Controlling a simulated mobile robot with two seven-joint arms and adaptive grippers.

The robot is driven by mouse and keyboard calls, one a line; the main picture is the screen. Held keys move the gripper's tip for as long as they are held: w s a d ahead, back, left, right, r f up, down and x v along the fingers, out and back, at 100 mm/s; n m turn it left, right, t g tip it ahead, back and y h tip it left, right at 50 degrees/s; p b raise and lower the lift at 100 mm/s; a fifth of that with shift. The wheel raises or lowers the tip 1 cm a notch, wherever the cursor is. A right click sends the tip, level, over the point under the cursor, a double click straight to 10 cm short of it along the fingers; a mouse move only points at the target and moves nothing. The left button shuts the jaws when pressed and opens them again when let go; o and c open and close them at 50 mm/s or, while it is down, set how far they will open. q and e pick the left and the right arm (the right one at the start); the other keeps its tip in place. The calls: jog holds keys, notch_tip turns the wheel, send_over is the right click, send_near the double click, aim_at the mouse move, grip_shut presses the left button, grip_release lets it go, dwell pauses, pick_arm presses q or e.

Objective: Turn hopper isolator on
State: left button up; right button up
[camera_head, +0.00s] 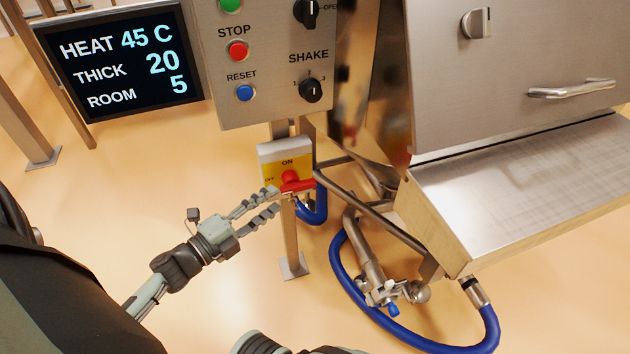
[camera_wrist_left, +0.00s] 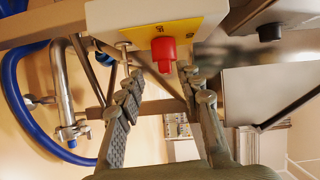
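The hopper isolator (camera_head: 270,155) is a small box with a yellow face on a post below the control panel. ON is printed at its top and OFF at its left. Its red knob (camera_head: 291,178) has a handle that looks roughly level in the head view. The red knob (camera_wrist_left: 163,52) also shows in the left wrist view, just beyond and between the fingertips. My left gripper (camera_head: 274,199) is open, with its fingers apart just below and left of the knob. Nothing is held in it. I cannot tell whether a finger touches the knob. My right gripper is not in view.
The control panel (camera_head: 270,60) with buttons and dials hangs above the isolator. A display (camera_head: 120,62) stands at left. The steel hopper (camera_head: 530,80) is at right. A blue hose (camera_head: 345,285) and pipework lie below it.

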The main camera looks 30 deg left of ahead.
aim_at(285, 193)
pick_arm(q)
jog(key=shift+s+d+r+m+h, duration=0.15)
jog(key=shift+s+m+h, duration=0.1)
jog(key=shift+m+h, duration=0.4)
jog(key=shift+w+d+m, duration=0.1)
jog(key=shift+w+m, duration=0.05)
jog(key=shift+m, duration=0.1)
jog(key=x, duration=0.6)
jog(key=shift+r+b, duration=0.1)
jog(key=shift+b, duration=0.25)
jog(key=shift+w+d, duration=0.2)
jog(key=shift+w, duration=0.3)
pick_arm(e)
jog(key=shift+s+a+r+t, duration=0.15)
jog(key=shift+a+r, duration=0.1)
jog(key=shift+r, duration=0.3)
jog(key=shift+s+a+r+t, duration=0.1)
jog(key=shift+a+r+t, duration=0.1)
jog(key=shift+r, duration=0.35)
pick_arm(q)
jog(key=c, duration=0.8)
jog(key=shift+r, duration=0.1)
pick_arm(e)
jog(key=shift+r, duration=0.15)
